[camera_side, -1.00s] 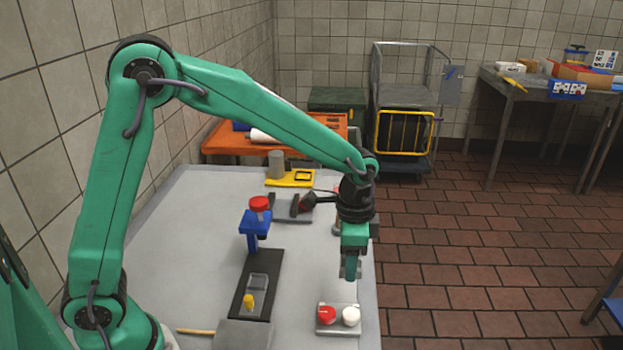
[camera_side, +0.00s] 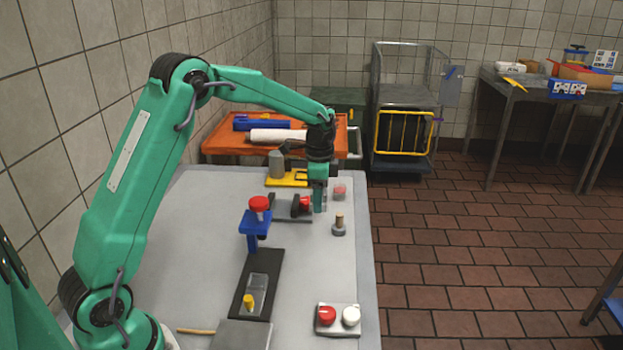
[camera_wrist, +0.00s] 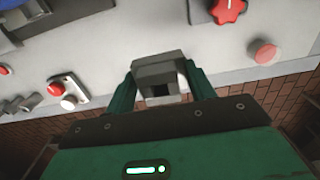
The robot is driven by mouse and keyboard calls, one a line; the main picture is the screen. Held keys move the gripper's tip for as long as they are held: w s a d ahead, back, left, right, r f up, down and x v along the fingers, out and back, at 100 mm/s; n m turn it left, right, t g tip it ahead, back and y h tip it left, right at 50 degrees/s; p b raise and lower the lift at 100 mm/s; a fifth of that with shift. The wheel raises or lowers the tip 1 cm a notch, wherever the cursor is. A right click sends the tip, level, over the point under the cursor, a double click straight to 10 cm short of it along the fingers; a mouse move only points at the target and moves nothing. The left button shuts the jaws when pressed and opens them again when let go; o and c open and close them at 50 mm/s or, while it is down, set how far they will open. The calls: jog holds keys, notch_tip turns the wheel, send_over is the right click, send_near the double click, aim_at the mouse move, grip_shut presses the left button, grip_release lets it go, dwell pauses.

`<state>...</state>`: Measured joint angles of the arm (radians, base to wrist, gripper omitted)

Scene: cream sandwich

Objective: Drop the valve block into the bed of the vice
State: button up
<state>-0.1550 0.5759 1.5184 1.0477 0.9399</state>
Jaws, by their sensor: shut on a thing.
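The valve block (camera_wrist: 160,70) is a grey block with a dark square opening. In the wrist view it sits between the two green fingers of my gripper (camera_wrist: 160,92), which is shut on it. In the side view my gripper (camera_side: 319,205) hangs beside the right end of the vice (camera_side: 290,219), a low grey base with a dark jaw and a red knob (camera_side: 305,203). I cannot make out the block there. In the wrist view the red star-shaped knob (camera_wrist: 229,10) and part of the vice show at the top edge; its bed is not clearly seen.
A plate with red and white knobs (camera_side: 337,331) lies at the front. A yellow fixture (camera_side: 288,178) is behind the vice.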

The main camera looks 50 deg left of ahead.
jog(key=a, duration=1.5)
jog(key=shift+a+f, duration=0.3)
jog(key=shift+a, duration=0.1)
jog(key=shift+f, duration=0.15)
jog(key=shift+f, duration=3)
jog(key=o, duration=1.2)
